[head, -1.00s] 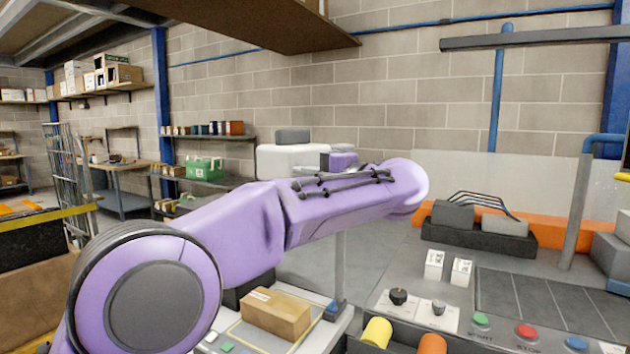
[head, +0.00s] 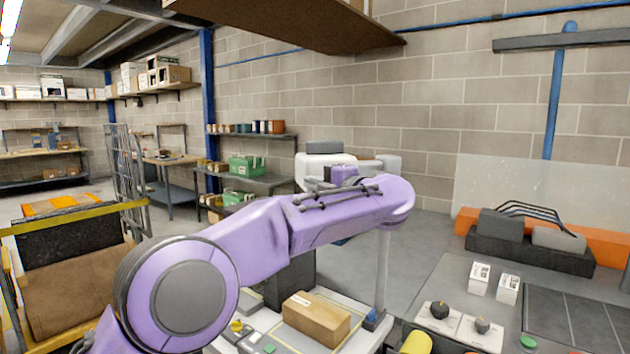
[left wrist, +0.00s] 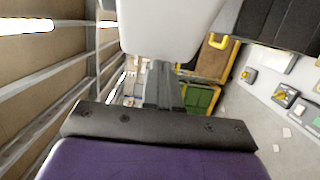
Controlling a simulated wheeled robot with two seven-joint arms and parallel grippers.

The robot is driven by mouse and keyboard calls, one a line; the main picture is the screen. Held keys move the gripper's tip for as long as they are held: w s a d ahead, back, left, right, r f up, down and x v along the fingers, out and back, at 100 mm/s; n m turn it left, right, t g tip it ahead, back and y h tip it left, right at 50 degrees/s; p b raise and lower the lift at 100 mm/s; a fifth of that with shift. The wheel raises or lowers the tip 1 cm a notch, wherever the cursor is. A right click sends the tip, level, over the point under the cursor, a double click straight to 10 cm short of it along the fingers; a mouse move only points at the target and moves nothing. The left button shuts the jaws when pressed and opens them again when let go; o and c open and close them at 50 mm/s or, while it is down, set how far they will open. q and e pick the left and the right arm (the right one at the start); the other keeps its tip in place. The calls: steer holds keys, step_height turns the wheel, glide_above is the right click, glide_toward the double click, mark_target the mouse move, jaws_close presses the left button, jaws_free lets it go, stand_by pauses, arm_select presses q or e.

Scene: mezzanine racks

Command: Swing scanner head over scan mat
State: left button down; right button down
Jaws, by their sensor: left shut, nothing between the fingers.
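The scanner head, a white box with a grey top (head: 318,160), is beyond my left forearm in the head view. In the left wrist view a white rounded body (left wrist: 170,25), apparently the scanner head, fills the top middle. My left gripper (head: 322,174) is shut and empty, close against its near side; I cannot tell if they touch. Its grey fingers also show in the left wrist view (left wrist: 163,75). A grey post (head: 382,270) stands right of the yellow-outlined scan mat (head: 281,327). A brown box (head: 316,317) lies on the mat. My right gripper is out of view.
Right of the post is a panel with black knobs (head: 439,310) and a green button (head: 528,343). A dark rack with grey blocks (head: 530,250) stands behind. A brown overhead board (head: 290,25) hangs above. A wire cage trolley (head: 128,175) is at left.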

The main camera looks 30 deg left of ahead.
arm_select(q)
steer(key=shift+w+a, duration=0.1)
steer(key=shift+a, duration=0.2)
